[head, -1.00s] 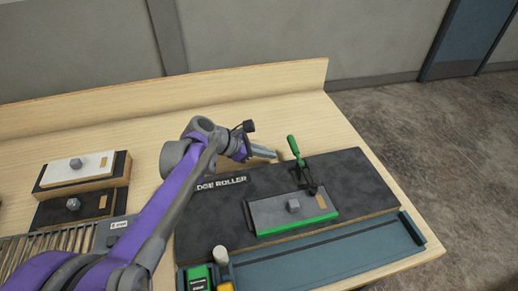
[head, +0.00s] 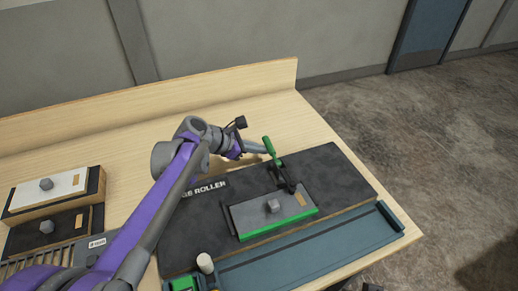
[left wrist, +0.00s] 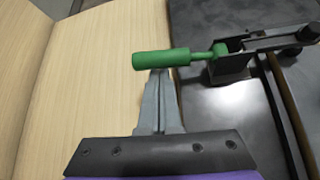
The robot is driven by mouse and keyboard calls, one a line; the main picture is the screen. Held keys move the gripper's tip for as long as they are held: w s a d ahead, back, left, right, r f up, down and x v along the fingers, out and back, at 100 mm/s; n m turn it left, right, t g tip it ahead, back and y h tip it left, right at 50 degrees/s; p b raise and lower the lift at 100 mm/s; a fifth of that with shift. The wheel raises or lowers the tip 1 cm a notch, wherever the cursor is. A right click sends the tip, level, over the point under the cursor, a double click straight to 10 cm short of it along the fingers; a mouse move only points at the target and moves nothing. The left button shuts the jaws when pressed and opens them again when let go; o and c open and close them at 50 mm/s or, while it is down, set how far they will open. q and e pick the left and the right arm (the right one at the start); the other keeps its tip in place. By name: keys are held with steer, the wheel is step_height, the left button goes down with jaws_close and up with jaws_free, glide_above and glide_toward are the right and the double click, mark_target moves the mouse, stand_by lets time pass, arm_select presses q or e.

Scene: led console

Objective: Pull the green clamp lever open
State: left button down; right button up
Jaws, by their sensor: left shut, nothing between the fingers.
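The green clamp lever (head: 270,148) rises from its dark clamp bracket (head: 284,180) at the back edge of the black board. My left gripper (head: 264,148) is shut and empty, with its tips right beside the lever's handle. In the left wrist view the green lever (left wrist: 165,59) lies across the picture and its handle covers the tips of my left gripper (left wrist: 158,75). Whether they touch, I cannot tell. The clamp's metal arm (left wrist: 285,40) runs off to the right. My right gripper is not in view.
The black board (head: 340,180) bears a grey plate (head: 250,216) with a green edge and a knob. A blue rail (head: 310,245) runs along its front. A white-topped block (head: 45,188) stands at the left. The wooden bench behind is clear up to its raised back edge.

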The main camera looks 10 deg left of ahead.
mark_target(266, 143)
arm_select(q)
steer(key=shift+r+m+t+p, duration=0.4)
steer(key=shift+r+t, duration=0.1)
steer(key=shift+r, duration=0.05)
steer(key=shift+s+d+r+m+t+y+p, duration=0.15)
steer(key=shift+s+r+m+t+y+p, duration=0.05)
steer(key=shift+r+m+t+y+p, duration=0.2)
steer(key=shift+s+d+r+m+t+y+p, duration=0.1)
steer(key=shift+s+r+m+t+y+p, duration=0.15)
steer(key=shift+r+m+t, duration=0.2)
steer(key=r+m+t+p, duration=0.1)
steer(key=s+d+r+m+t+y, duration=0.1)
steer(key=t, duration=0.1)
steer(key=shift+s+r+p, duration=0.1)
steer(key=shift+r+p, duration=0.05)
steer(key=shift+p, duration=0.25)
steer(key=shift+s+r+m, duration=0.1)
steer(key=shift+r+m, duration=0.1)
steer(key=shift+m, duration=0.15)
steer(key=shift+s+d+r+p, duration=0.25)
steer(key=shift+s+d+p, duration=0.1)
steer(key=shift+s+p, duration=0.1)
steer(key=shift+s+d+r+p, duration=0.2)
steer(key=shift+s+d+p, duration=0.1)
steer(key=shift+s, duration=0.25)
steer(key=p+v, duration=0.1)
steer(key=v, duration=0.9)
steer(key=shift+s, duration=0.4)
